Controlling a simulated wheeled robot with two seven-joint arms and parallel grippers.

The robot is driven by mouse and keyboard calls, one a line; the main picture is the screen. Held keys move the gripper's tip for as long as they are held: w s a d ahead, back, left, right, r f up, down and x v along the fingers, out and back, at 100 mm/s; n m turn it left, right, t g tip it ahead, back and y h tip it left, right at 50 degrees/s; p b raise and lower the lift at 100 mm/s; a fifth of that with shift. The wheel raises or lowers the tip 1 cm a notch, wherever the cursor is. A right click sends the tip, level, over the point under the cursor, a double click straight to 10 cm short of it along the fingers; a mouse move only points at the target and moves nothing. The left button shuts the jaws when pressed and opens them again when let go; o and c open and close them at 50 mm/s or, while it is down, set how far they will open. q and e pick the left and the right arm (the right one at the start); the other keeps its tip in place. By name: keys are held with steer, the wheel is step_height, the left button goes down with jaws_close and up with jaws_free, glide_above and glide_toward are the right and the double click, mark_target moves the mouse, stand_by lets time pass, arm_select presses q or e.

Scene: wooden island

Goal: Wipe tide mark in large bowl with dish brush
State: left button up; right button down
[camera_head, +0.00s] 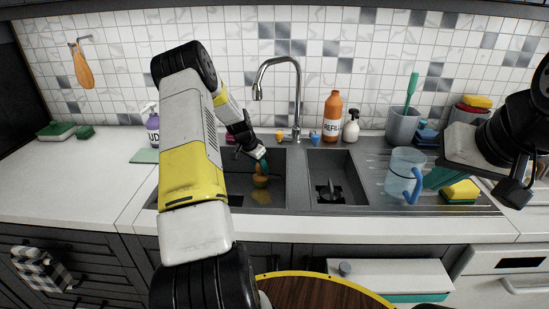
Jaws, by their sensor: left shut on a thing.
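My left gripper (261,154) reaches down over the left basin of the sink (231,199). It is shut on a small teal thing (263,165), which may be the dish brush; the fingers hide part of it. A rounded orange-brown shape (260,181) sits just below, inside the basin; I cannot tell if it is the large bowl or part of the held thing. No tide mark can be made out. My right gripper (460,149) is at the right, over the drainboard; its fingertips are not clear. A green-handled brush (412,88) stands in a grey cup (402,127).
A clear blue-handled jug (404,174) and a yellow-green sponge (460,191) stand on the drainboard near my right arm. The tap (297,95), an orange refill bottle (332,117) and a white pump bottle (351,126) stand behind. The left counter (70,180) is mostly clear.

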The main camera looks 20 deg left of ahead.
arm_select(q)
steer(key=shift+f, duration=0.95)
steer(key=shift+s+d, duration=0.5)
steer(key=shift+s, duration=1.35)
steer(key=shift+s+d, duration=0.45)
steer(key=shift+s, duration=1.4)
steer(key=shift+s+d, duration=0.5)
steer(key=shift+s, duration=1.35)
steer(key=shift+w+a, duration=0.1)
steer(key=shift+w, duration=0.35)
steer(key=shift+w+a, duration=0.45)
steer(key=shift+w, duration=1.25)
steer(key=shift+w+a, duration=0.45)
steer(key=shift+w, duration=1.3)
steer(key=shift+w+a, duration=0.45)
steer(key=shift+w, duration=1.25)
